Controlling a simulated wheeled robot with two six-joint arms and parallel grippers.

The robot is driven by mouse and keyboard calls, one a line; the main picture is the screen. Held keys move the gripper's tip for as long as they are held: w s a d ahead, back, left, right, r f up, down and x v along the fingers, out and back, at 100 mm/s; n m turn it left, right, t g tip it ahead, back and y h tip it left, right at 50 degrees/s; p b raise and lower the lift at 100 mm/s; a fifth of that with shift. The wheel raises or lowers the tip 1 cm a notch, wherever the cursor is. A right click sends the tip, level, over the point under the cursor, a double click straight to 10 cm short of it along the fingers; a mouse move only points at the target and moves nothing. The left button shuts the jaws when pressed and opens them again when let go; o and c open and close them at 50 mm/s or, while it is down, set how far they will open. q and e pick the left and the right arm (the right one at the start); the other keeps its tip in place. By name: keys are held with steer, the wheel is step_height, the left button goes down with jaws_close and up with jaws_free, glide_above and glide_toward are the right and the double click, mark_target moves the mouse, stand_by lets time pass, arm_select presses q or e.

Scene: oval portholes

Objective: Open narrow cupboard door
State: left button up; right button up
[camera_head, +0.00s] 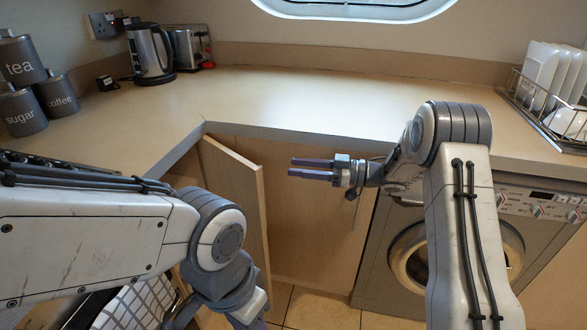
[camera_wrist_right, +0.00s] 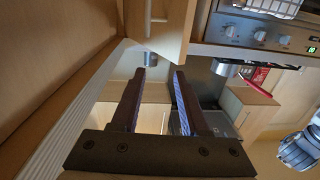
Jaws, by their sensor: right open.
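The narrow cupboard door (camera_head: 236,188) is a pale wooden panel in the corner below the worktop, standing swung out from the cupboard front in the head view. A gap shows to its left. My right gripper (camera_head: 291,167) is open and empty, to the right of the door's free edge and apart from it, fingers pointing left. In the right wrist view its two dark fingers (camera_wrist_right: 159,72) are spread with nothing between them. A wooden door with a bar handle (camera_wrist_right: 150,18) lies beyond the fingertips there. My left arm reaches down in front of the door; its gripper is out of frame.
The worktop (camera_head: 300,95) runs above the cupboards. A washing machine (camera_head: 400,255) stands at the right. Oven knobs (camera_wrist_right: 259,36) show in the right wrist view. A kettle (camera_head: 150,52), canisters (camera_head: 57,95) and a dish rack (camera_head: 550,105) stand on the worktop.

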mark_target(260, 213)
steer(key=c, duration=0.4)
steer(key=shift+s+a+f, duration=0.1)
steer(key=shift+f, duration=0.05)
jaws_close()
steer(key=s+a+f+n+t+h+b, duration=0.15)
steer(key=s+a+f+n+t, duration=0.3)
steer(key=s+f+n, duration=0.85)
steer(key=w+a, duration=0.2)
steer(key=w, duration=0.1)
steer(key=w+a+r+n, duration=0.1)
steer(key=w+a, duration=0.1)
steer(key=w, duration=0.1)
steer(key=w+a+n, duration=0.1)
steer(key=w+a, duration=0.2)
steer(key=shift+w+r, duration=0.1)
steer(key=shift+r, duration=0.15)
steer(key=shift+w+d, duration=0.3)
steer(key=shift+d, duration=0.05)
